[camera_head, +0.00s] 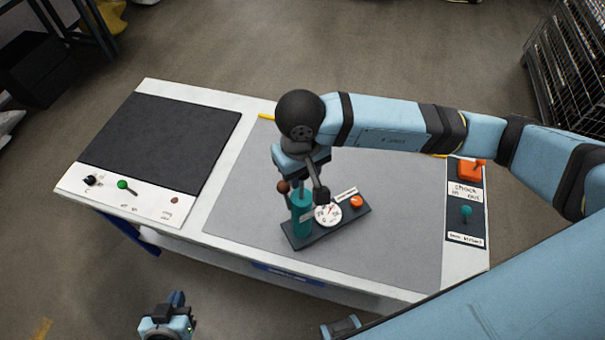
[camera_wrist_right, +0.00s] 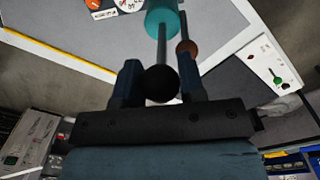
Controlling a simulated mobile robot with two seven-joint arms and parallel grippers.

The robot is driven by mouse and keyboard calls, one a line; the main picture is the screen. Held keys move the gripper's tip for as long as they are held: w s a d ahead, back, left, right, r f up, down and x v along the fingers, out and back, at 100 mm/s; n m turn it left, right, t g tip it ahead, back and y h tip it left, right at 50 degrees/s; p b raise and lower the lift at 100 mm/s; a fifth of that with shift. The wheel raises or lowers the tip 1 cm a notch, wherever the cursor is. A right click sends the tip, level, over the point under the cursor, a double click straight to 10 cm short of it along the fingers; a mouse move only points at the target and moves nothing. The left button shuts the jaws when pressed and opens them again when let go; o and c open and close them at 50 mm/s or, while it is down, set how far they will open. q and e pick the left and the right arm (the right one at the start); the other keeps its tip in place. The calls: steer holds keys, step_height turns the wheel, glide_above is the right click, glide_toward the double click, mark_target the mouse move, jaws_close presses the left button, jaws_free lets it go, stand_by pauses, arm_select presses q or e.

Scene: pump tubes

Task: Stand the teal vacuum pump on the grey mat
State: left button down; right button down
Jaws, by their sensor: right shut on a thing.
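The teal vacuum pump (camera_head: 302,214) is a teal cylinder on a dark base plate (camera_head: 332,229) with a round white gauge (camera_head: 328,215) and an orange button (camera_head: 357,202). It is upright over the middle of the grey mat (camera_head: 400,230); I cannot tell if the base touches the mat. My right gripper (camera_head: 305,180) is above it. In the right wrist view, the gripper (camera_wrist_right: 161,88) is shut on the pump's rod with its black ball (camera_wrist_right: 161,84), above the teal cylinder (camera_wrist_right: 162,18). My left gripper (camera_head: 168,312) is off the table's front edge, apart from everything; its jaws are unclear.
A black mat (camera_head: 160,140) covers the table's left part, with a green knob (camera_head: 123,184) on the white strip before it. A right-hand panel holds an orange part (camera_head: 471,171) and a teal knob (camera_head: 467,211). The grey mat is bare around the pump.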

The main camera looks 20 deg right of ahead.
steer(key=shift+f, duration=0.95)
steer(key=shift+f, duration=0.2)
steer(key=c, duration=0.7)
jaws_free()
steer(key=shift+r, duration=0.1)
